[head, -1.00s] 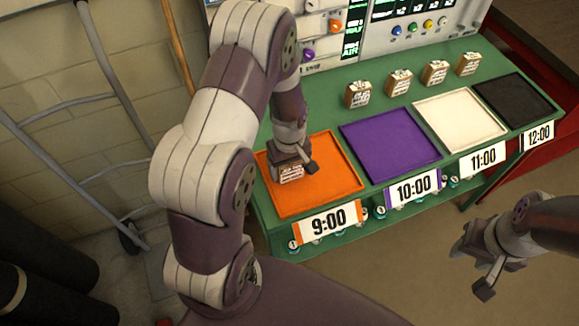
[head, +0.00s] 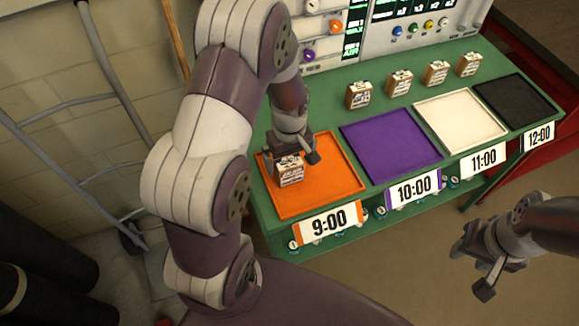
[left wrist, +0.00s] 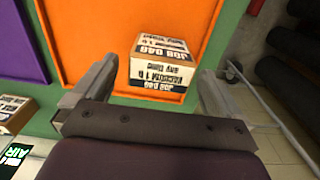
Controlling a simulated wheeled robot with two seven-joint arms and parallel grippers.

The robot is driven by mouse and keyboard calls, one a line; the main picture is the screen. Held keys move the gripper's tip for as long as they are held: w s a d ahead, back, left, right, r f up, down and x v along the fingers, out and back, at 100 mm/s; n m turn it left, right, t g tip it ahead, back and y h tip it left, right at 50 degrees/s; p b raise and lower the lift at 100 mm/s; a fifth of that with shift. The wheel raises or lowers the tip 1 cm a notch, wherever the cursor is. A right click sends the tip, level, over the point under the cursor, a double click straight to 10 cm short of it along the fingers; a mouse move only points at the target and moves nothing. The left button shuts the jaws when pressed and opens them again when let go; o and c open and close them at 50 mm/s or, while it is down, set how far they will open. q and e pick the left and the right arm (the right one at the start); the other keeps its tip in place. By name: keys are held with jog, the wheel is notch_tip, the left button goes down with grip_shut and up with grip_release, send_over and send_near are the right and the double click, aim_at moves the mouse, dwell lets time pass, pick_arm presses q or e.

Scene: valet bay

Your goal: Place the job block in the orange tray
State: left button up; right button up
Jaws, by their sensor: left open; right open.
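The job block (head: 289,171), a small tan and white block with dark print, sits in the orange tray (head: 335,180), near its left side. It also shows in the left wrist view (left wrist: 160,65), with orange tray floor around it. My left gripper (head: 296,153) is above and just behind the block. In the left wrist view its two fingers (left wrist: 155,88) are spread apart, with the block ahead of them and clear space on both sides. My right gripper (head: 474,262) is open and empty at the lower right, away from the bench.
Several similar blocks (head: 399,82) stand in a row at the back of the green bench (head: 380,104). Purple (head: 390,145), white (head: 459,120) and black (head: 514,99) trays lie to the right. A control panel (head: 405,30) stands behind. A grey cart frame is at the left.

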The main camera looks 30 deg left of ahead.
aim_at(290, 162)
pick_arm(q)
notch_tip(290, 162, up, 7)
jog(key=shift+s+r, duration=0.1)
jog(key=s+d+r+m+t, duration=0.1)
jog(key=s+d+r+m, duration=0.1)
jog(key=s+d+m, duration=0.3)
jog(key=s+m, duration=0.3)
jog(key=m, duration=0.2)
jog(key=shift+s+d+r, duration=0.15)
jog(key=shift+s+r, duration=0.2)
jog(key=shift+s, duration=0.05)
